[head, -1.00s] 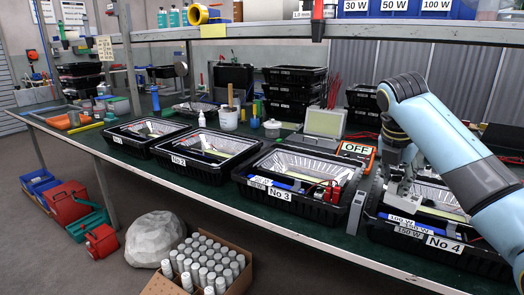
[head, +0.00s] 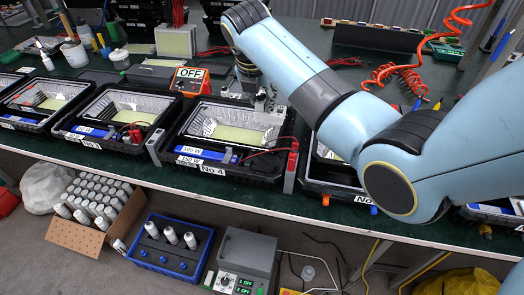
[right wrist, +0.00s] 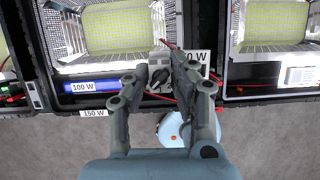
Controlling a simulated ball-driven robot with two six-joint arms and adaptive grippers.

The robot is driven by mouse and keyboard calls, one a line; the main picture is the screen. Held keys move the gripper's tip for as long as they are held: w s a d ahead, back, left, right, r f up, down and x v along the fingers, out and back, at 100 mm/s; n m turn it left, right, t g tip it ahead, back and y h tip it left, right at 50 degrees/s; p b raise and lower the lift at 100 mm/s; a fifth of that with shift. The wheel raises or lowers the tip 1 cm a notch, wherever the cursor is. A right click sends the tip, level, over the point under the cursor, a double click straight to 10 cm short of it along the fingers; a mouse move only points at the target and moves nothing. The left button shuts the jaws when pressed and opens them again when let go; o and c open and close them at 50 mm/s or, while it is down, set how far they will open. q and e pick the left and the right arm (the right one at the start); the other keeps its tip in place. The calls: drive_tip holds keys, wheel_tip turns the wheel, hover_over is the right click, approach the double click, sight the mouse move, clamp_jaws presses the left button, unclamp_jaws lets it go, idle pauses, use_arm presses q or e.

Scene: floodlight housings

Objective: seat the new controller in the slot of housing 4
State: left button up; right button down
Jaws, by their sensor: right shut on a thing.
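Housing 4 (head: 212,171), a black tray with a silver reflector and yellow panel, stands mid-bench. A blue bar (head: 207,154) labelled 100 W lies along its front; the bar also shows in the right wrist view (right wrist: 92,87). My right gripper (head: 262,98) appears over the housing's back right side. In the right wrist view my right gripper (right wrist: 160,78) is shut on a small grey piece, apparently the controller (right wrist: 195,57), with a white label ending in "0 W". The fingers hide much of it. The slot cannot be made out clearly. My left gripper is not in view.
Housing 3 (head: 83,138) stands left of housing 4, and another housing (head: 318,188) stands right, partly behind my arm. Red clips (head: 293,150) and cables lie at housing 4's right edge. An orange OFF box (head: 189,82) stands behind. A coiled orange hose (head: 395,75) hangs at right.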

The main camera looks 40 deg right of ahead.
sight(256, 112)
use_arm(q)
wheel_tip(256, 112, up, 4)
drive_tip(key=p, duration=0.3)
use_arm(e)
drive_tip(key=a, duration=0.1)
drive_tip(key=s+a+r, duration=0.1)
drive_tip(key=a, duration=0.1)
drive_tip(key=shift+s+a+r, duration=0.15)
drive_tip(key=shift+s, duration=0.2)
use_arm(q)
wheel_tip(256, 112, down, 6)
drive_tip(key=b, duration=0.5)
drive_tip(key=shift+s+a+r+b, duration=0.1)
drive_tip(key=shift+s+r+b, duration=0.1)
drive_tip(key=shift+b, duration=0.1)
use_arm(e)
drive_tip(key=f, duration=0.5)
drive_tip(key=a+f, duration=0.1)
drive_tip(key=f, duration=0.4)
drive_tip(key=s+f, duration=0.1)
drive_tip(key=f, duration=0.4)
drive_tip(key=shift+a+f, duration=0.15)
drive_tip(key=shift+f, duration=0.25)
drive_tip(key=shift+f, duration=0.1)
drive_tip(key=shift+f, duration=0.5)
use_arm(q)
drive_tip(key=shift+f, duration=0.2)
use_arm(e)
drive_tip(key=c, duration=1.1)
unclamp_jaws()
